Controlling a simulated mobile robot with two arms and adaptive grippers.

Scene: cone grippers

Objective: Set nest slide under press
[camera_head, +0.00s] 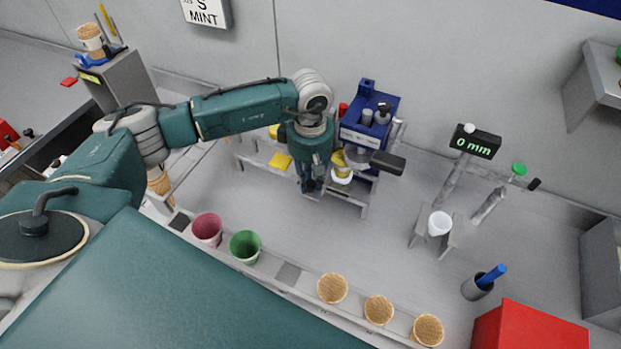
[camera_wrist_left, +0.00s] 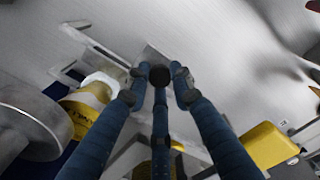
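The blue press (camera_head: 372,112) stands against the back wall, just right of my left gripper. A yellow cylindrical part (camera_head: 342,160) with a white ring sits at the press's lower front, on a grey metal rail frame (camera_head: 352,205); I take it for the nest. It shows in the left wrist view (camera_wrist_left: 88,105), beside a big grey cylinder. My left gripper (camera_head: 311,187) points down over the frame, left of that part and apart from it. Its fingertips (camera_wrist_left: 160,75) are close together; whether they grasp a dark knob there is unclear. My right gripper is not in view.
A yellow block (camera_head: 281,160) lies left of the gripper. A black handle (camera_head: 388,163) juts right from the press. The front rail holds pink (camera_head: 207,228) and green (camera_head: 245,245) cups and waffle cones (camera_head: 378,310). A gauge (camera_head: 475,140) reads 0 mm.

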